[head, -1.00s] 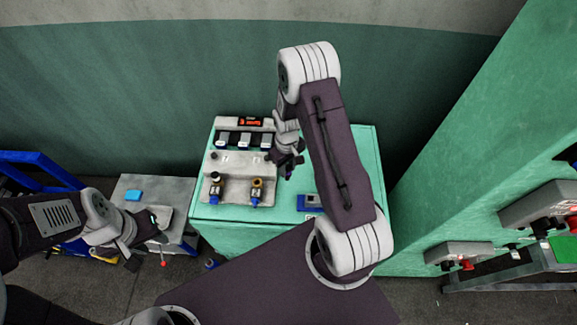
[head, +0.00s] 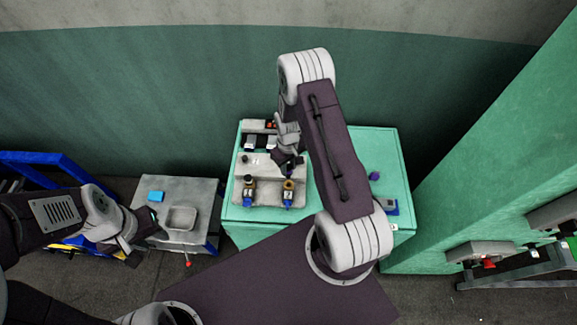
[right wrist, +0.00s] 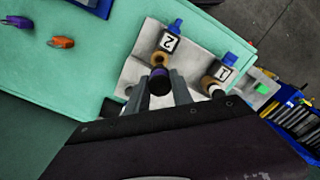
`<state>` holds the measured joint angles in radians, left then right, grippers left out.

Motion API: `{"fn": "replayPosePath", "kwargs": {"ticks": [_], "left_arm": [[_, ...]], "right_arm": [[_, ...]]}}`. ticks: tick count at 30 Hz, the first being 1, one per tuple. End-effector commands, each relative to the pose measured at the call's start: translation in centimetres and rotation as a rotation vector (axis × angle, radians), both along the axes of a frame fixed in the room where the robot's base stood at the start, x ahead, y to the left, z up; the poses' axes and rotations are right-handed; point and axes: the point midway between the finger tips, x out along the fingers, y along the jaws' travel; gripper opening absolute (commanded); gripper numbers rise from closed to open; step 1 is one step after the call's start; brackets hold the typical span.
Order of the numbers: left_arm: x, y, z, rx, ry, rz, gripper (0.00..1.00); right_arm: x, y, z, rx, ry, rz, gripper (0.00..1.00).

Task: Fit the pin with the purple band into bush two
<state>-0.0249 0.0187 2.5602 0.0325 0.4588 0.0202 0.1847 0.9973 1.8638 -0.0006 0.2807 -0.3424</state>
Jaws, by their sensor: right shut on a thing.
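The pin with the purple band (right wrist: 159,75) has a dark end and sits between the fingers of my right gripper (right wrist: 162,92), which is shut on it. Bush two (right wrist: 161,58) is a brass ring by the label 2, directly beyond the pin in the right wrist view. The pin's far end is hidden, so I cannot tell whether it is in the bush. In the head view my right gripper (head: 291,161) is just behind bush two (head: 289,185). My left gripper (head: 143,238) looks open and empty, off to the left.
Bush one (right wrist: 210,81) stands beside bush two on the pale fixture (head: 268,193). A grey table (head: 205,190) with a tray and blue block is at left.

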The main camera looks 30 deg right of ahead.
Motion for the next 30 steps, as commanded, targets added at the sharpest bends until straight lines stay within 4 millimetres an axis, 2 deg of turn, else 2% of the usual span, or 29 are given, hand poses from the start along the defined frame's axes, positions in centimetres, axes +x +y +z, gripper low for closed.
{"fn": "replayPosePath", "kwargs": {"ticks": [6,12,30], "left_arm": [[0.0,0.0,-2.5,0.000,0.000,0.000,0.36],[0.0,0.0,-4.1,0.000,0.000,0.000,0.36],[0.0,0.0,-4.2,0.000,0.000,0.000,0.36]], "right_arm": [[0.0,0.0,-2.9,0.000,0.000,0.000,0.00],[0.0,0.0,-4.8,0.000,0.000,0.001,0.00],[0.0,0.0,-5.0,0.000,0.000,-0.001,0.00]]}}
